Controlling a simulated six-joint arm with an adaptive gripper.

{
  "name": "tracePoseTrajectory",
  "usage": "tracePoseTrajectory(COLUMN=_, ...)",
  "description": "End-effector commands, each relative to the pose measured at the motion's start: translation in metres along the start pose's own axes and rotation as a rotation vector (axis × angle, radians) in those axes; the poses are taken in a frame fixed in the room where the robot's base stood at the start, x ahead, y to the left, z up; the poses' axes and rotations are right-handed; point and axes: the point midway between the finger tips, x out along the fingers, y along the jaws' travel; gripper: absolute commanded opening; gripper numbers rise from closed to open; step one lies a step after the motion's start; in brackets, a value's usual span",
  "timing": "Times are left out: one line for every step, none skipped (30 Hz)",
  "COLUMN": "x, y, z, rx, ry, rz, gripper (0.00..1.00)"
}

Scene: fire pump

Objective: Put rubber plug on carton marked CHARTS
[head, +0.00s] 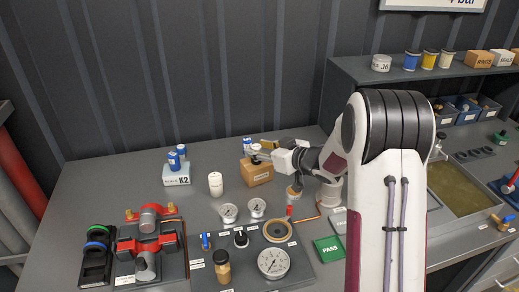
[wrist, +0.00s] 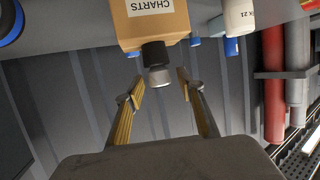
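The carton marked CHARTS (wrist: 152,22) shows upside down at the top of the wrist view; it is an orange-brown box, also on the bench in the head view (head: 258,176). A black piece (wrist: 154,53) with a light grey cylinder (wrist: 159,77) beyond it stands on the carton's top face; the two look stacked, and I take the black piece to be the rubber plug. My gripper (wrist: 160,92) is open, with its yellow-padded fingers apart on either side of the grey cylinder's end. Nothing shows gripped. In the head view my gripper (head: 267,149) is just above the carton.
A white cylinder (head: 215,184) stands left of the carton. A box marked K2 (head: 177,175) carries small blue jars. A gauge panel (head: 251,255) lies in front, with a green PASS block (head: 328,249) beside it. A shelf (head: 395,72) is at the right.

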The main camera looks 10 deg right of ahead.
Motion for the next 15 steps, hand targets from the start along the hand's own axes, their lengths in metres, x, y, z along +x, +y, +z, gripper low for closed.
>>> tracePoseTrajectory(x=0.0, y=0.0, z=-0.001, rx=-0.001, ry=0.0, rz=0.0, gripper=0.38)
tracePoseTrajectory(x=-0.001, y=0.0, z=-0.002, rx=-0.001, ry=0.0, rz=0.0, gripper=0.38)
tracePoseTrajectory(x=-0.001, y=0.0, z=-0.003, rx=-0.001, ry=0.001, rz=0.001, gripper=0.38)
tracePoseTrajectory(x=-0.002, y=0.0, z=-0.003, rx=-0.001, ry=0.001, rz=0.001, gripper=0.38)
tracePoseTrajectory(x=-0.003, y=0.001, z=-0.003, rx=-0.001, ry=0.001, rz=0.001, gripper=0.38)
tracePoseTrajectory(x=-0.006, y=0.001, z=-0.003, rx=0.0, ry=0.001, rz=0.001, gripper=0.38)
tracePoseTrajectory(x=-0.008, y=0.001, z=-0.003, rx=0.0, ry=0.001, rz=0.002, gripper=0.38)
tracePoseTrajectory(x=-0.01, y=0.001, z=-0.003, rx=0.0, ry=0.001, rz=0.002, gripper=0.38)
tracePoseTrajectory(x=-0.014, y=0.001, z=-0.003, rx=0.0, ry=0.001, rz=0.002, gripper=0.38)
tracePoseTrajectory(x=-0.017, y=0.001, z=-0.003, rx=0.0, ry=0.001, rz=0.002, gripper=0.38)
tracePoseTrajectory(x=-0.02, y=0.001, z=-0.003, rx=0.0, ry=0.001, rz=0.002, gripper=0.38)
tracePoseTrajectory(x=-0.025, y=0.001, z=-0.003, rx=0.0, ry=0.001, rz=0.002, gripper=0.38)
tracePoseTrajectory(x=-0.029, y=0.001, z=-0.003, rx=-0.001, ry=0.001, rz=0.002, gripper=0.38)
tracePoseTrajectory(x=-0.033, y=0.001, z=-0.003, rx=0.0, ry=0.0, rz=0.003, gripper=0.38)
tracePoseTrajectory(x=-0.038, y=0.001, z=-0.003, rx=0.0, ry=0.0, rz=0.003, gripper=0.38)
